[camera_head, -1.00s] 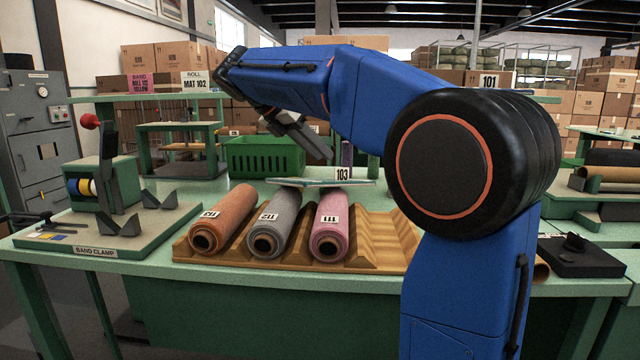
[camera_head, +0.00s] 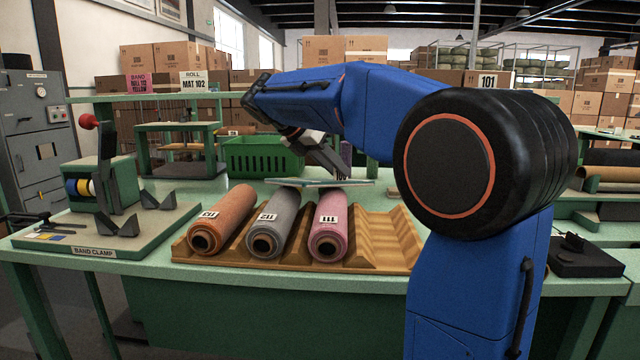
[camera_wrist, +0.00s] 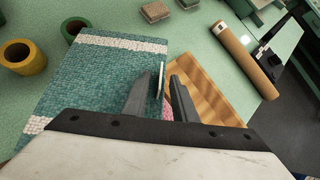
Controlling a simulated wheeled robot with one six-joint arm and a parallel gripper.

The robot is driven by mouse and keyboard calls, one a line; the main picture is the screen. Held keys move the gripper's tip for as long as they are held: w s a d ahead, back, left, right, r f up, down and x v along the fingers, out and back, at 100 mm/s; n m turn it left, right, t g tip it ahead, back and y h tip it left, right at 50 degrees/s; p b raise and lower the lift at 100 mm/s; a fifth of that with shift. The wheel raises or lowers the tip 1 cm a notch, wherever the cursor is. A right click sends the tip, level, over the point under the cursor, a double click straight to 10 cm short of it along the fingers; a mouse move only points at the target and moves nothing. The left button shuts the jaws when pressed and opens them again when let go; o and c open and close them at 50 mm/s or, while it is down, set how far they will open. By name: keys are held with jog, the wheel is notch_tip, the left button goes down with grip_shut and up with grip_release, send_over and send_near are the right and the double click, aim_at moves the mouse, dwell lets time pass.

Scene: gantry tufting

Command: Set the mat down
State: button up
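The mat is teal with white bands. It lies flat behind the rolls in the head view (camera_head: 310,183) and fills the left of the wrist view (camera_wrist: 100,80). A thin pale tag marked 103 (camera_wrist: 161,80) stands upright at its right edge. My gripper (camera_wrist: 162,74) is open, with one finger on each side of the tag and gaps visible. In the head view my gripper (camera_head: 338,170) is low over the mat and partly covers the tag. I cannot tell whether the mat rests fully on the table.
A wooden rack (camera_head: 390,240) holds orange, grey and pink rolls (camera_head: 330,238); its right grooves are empty. A green basket (camera_head: 262,158) stands behind. The band clamp (camera_head: 110,235) is at left. A brown roll (camera_wrist: 240,60) and yellow ring (camera_wrist: 22,57) also lie on the table.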

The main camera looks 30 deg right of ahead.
grip_shut()
dwell(1.3)
